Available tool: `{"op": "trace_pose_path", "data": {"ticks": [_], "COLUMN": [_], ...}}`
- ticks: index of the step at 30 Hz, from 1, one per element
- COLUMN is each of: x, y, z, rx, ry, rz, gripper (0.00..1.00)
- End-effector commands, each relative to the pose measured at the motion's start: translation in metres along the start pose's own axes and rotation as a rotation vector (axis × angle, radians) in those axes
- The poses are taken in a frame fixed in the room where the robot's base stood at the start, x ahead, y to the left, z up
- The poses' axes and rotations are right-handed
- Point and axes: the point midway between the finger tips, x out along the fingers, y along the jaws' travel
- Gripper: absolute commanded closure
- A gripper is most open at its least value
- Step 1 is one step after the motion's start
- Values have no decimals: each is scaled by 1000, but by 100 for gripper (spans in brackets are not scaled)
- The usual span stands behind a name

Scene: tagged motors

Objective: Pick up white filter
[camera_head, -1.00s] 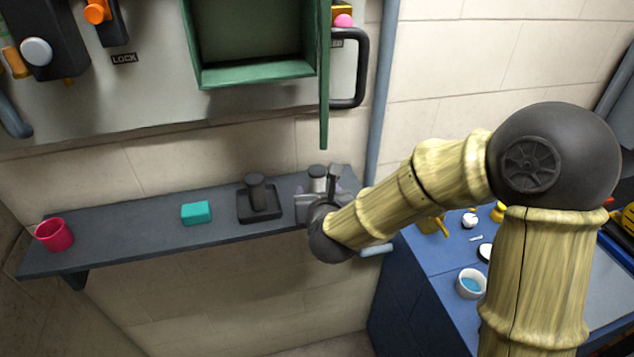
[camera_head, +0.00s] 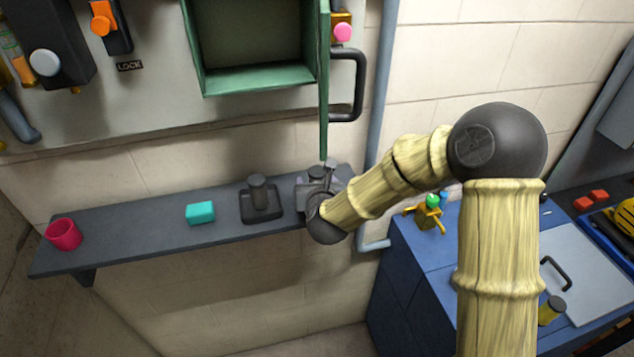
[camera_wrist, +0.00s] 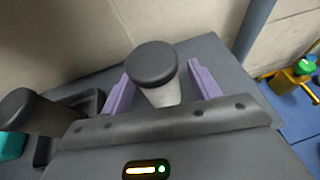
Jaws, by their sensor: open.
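The white filter (camera_wrist: 160,92) is a pale upright cylinder with a dark grey cap. In the wrist view it stands on the grey shelf, between the two purple fingers of my gripper (camera_wrist: 158,75). The fingers are open, with a visible gap on both sides of the filter. In the head view my gripper (camera_head: 318,180) is at the right end of the shelf (camera_head: 150,238).
A dark cylinder in a square holder (camera_head: 259,195) stands left of my gripper. Further left are a teal block (camera_head: 200,212) and a pink cup (camera_head: 64,234). A green open door (camera_head: 324,90) hangs above the gripper. A blue workbench (camera_head: 420,262) is to the right.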

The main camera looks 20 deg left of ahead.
Motion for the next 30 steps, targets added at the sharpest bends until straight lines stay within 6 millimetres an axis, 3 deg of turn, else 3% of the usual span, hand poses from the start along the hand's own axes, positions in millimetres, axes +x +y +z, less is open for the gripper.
{"op": "trace_pose_path", "data": {"ticks": [8, 15, 25, 30], "x": [0, 0, -1, -5], "y": [0, 0, 0, -1], "z": [0, 0, 2, 14], "rx": [0, 0, 0, 2], "ry": [0, 0, -1, -5], "rz": [0, 0, -1, -3], "gripper": [40, 88, 88, 88]}}
